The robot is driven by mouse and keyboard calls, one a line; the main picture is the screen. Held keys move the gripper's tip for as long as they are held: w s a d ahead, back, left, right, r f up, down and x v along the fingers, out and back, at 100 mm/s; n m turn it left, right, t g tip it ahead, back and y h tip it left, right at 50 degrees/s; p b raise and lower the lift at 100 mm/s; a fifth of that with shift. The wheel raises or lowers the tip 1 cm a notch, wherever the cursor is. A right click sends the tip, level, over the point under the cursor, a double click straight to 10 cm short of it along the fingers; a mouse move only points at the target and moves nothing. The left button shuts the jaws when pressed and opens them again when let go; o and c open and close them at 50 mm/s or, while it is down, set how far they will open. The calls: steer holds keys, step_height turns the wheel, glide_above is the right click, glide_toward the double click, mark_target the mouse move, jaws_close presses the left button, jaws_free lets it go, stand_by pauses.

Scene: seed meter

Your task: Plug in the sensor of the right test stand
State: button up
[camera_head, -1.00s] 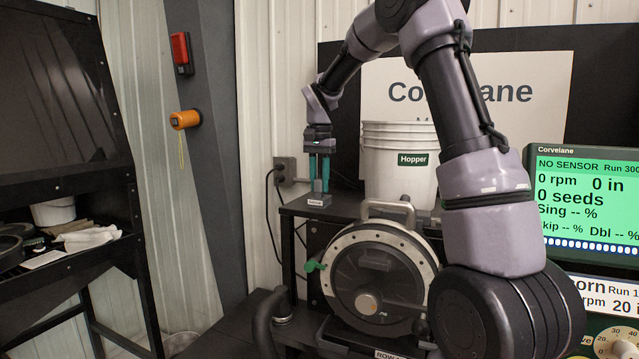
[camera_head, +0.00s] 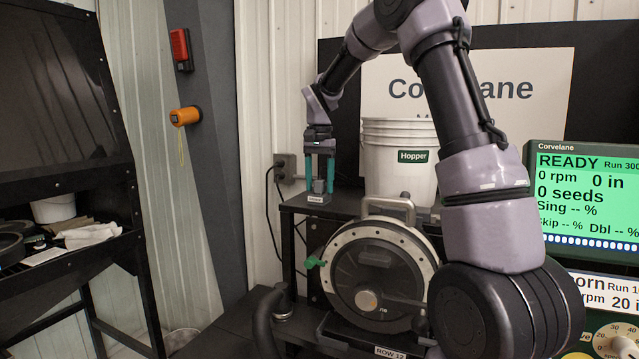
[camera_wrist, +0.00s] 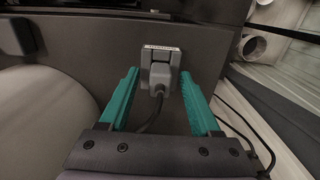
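My gripper (camera_head: 320,178) is open, pointing down at the left end of the black bench by the white hopper bucket. In the wrist view my gripper (camera_wrist: 163,105) has its two teal fingers apart, one on each side of a grey plug (camera_wrist: 160,79) with a dark cable. The fingers do not touch the plug. The plug sits against a small grey labelled socket block (camera_wrist: 161,50), which also shows in the head view (camera_head: 318,198); the two look joined. The display (camera_head: 584,200) reads "READY", 0 rpm, 0 seeds.
The hopper bucket (camera_head: 399,160) stands just right of my gripper. The round seed meter (camera_head: 380,275) with a green-handled lever is below. A wall outlet (camera_head: 287,167) with a dark cable is to the left. A black rack (camera_head: 60,150) stands at far left.

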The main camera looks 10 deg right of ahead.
step_height(320, 180, up, 10)
steer(key=shift+r, duration=0.45)
steer(key=shift+s, duration=0.1)
stand_by(0.3)
